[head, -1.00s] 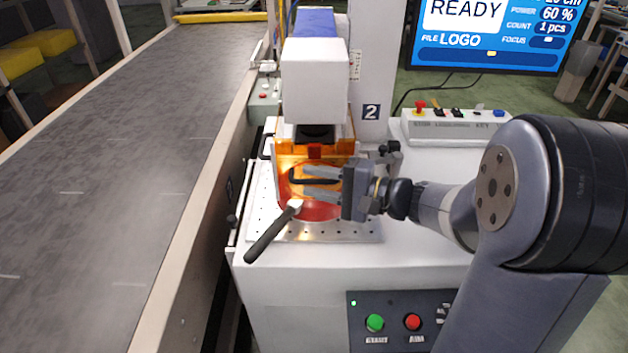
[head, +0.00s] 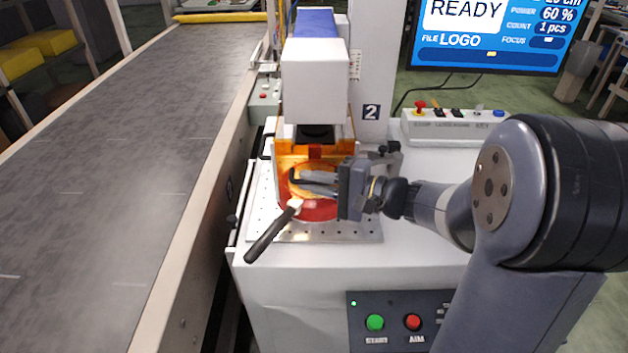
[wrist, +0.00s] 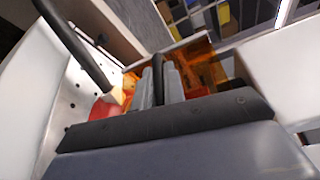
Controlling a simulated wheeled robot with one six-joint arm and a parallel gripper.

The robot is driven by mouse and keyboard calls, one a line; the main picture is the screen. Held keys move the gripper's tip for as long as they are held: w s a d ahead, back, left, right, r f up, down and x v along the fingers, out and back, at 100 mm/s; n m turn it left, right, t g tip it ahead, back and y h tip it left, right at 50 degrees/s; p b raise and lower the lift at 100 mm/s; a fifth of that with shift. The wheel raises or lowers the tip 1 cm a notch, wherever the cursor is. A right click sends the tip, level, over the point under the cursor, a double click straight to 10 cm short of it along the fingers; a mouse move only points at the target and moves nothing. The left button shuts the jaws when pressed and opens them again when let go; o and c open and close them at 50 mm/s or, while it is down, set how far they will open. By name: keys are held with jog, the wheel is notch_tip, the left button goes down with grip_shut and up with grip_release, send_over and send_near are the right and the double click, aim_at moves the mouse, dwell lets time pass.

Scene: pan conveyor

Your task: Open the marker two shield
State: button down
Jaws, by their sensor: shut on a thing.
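The marker two shield (head: 343,147) is an orange see-through guard around the work area below the white marking head, beside the "2" label. In the wrist view the fingers (wrist: 158,85) pinch the dark handle bar (wrist: 157,62), with orange shield panels (wrist: 195,52) behind. Part of the shield is hidden by my gripper.
The pan's black handle (head: 268,236) sticks out toward the front left, close below my gripper. A conveyor (head: 110,150) runs along the left. A control box (head: 455,127) stands at the right, and start and aim buttons (head: 393,322) are on the front panel.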

notch_tip(320, 180, up, 12)
jog(key=p, duration=0.4)
jog(key=shift+f+p, duration=0.15)
jog(key=shift+p, duration=0.25)
jog(key=c, duration=1.5)
grip_release()
jog(key=shift+f, duration=0.1)
jog(key=v, duration=1)
jog(key=shift+s+d, duration=0.15)
jog(key=shift+d, duration=0.2)
